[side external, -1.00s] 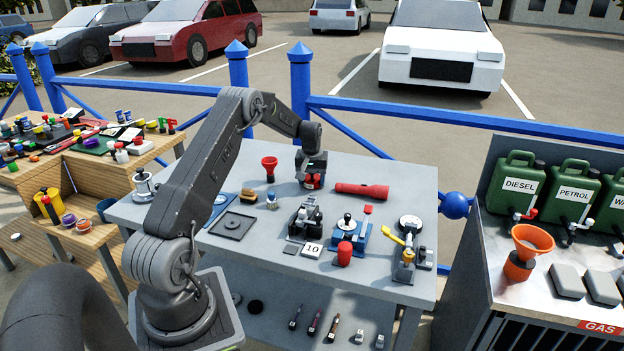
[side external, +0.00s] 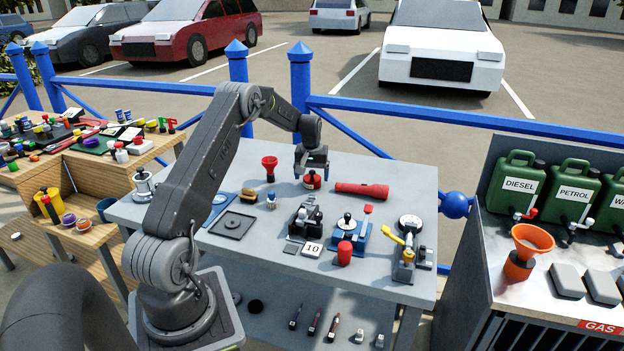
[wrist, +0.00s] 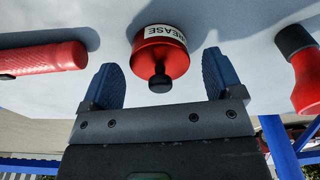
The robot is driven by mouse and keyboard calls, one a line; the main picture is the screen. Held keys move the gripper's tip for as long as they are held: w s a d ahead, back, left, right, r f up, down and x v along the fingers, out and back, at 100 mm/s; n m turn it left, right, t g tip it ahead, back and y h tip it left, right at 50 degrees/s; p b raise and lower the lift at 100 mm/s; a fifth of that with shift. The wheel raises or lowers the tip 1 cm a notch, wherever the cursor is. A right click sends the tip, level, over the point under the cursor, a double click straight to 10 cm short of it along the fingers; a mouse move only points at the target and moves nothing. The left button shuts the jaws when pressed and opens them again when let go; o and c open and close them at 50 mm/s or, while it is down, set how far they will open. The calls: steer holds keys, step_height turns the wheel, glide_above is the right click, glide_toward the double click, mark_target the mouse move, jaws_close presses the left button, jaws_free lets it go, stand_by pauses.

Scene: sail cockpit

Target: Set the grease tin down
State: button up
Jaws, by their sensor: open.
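The grease tin (side external: 312,181) is a small red tin with a dark knob on top. It stands upright on the grey table (side external: 385,172) near the back edge. In the wrist view the tin (wrist: 160,58) shows a white label reading "GREASE". My gripper (side external: 311,167) is just above the tin, pointing down. In the wrist view its two blue fingers (wrist: 160,82) are spread apart, with clear gaps on both sides of the tin's knob. Nothing is held.
A black device (side external: 305,218) and a blue-based device (side external: 350,232) stand in front. A black tray (side external: 232,224) lies at front left.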

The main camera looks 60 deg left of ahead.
mark_target(312, 180)
step_height(312, 180, up, 10)
steer(key=d, duration=0.1)
steer(key=s+d+r+m+t, duration=0.1)
steer(key=s+d+r+m, duration=0.1)
steer(key=d+r, duration=0.45)
steer(key=s+d+r+m, duration=0.2)
steer(key=d+r, duration=0.1)
steer(key=d, duration=0.7)
steer(key=s+d+r+m+t, duration=0.1)
steer(key=s+d+r, duration=0.1)
steer(key=d+r, duration=0.45)
steer(key=s+d+f+m+t, duration=0.1)
steer(key=s+d+m, duration=0.2)
steer(key=s+d, duration=0.6)
steer(key=s+d+f+m+t+h, duration=0.1)
steer(key=s+d+f+m, duration=0.1)
steer(key=s+d, duration=0.7)
steer(key=shift+s+f+m+t, duration=0.15)
steer(key=shift+f+m+t, duration=0.2)
steer(key=shift+m, duration=0.25)
